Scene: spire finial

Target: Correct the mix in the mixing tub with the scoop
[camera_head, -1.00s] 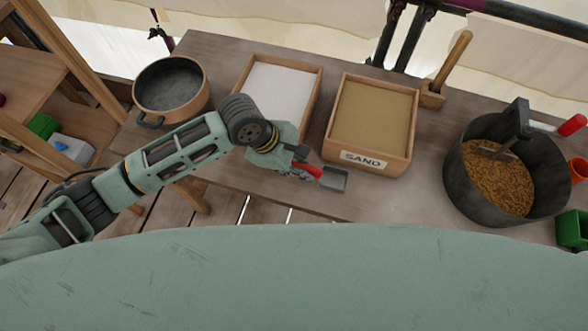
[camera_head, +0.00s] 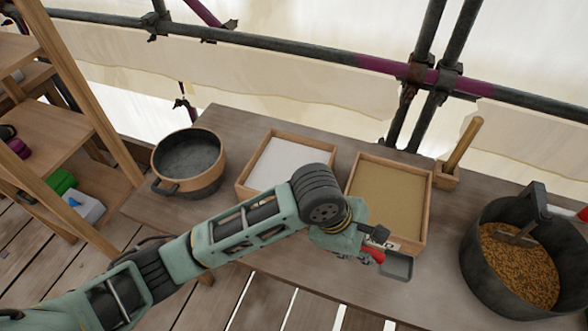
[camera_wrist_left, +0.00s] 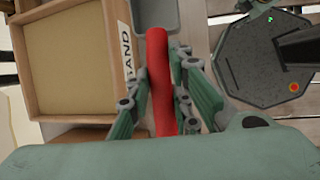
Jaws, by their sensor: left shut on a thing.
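My left gripper (camera_head: 366,246) is shut on the red handle of the scoop (camera_head: 397,266). The scoop's grey pan looks empty and is in front of the sand box (camera_head: 390,198). In the left wrist view the red handle (camera_wrist_left: 160,85) lies between the fingers, and the pan is cut off at the top edge. The mixing tub (camera_head: 484,278), dark and round, stands at the right with brown grainy mix (camera_head: 520,265) inside and a dark-handled tool standing in it. My arm partly hides the sand box's label. My right gripper is not in view.
A box of white material (camera_head: 283,163) stands left of the sand box. A dark-lined round pot (camera_head: 188,160) is at the table's left end. A wooden-handled tool stands in a small holder (camera_head: 446,177) behind the sand box. Bare tabletop lies between sand box and tub.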

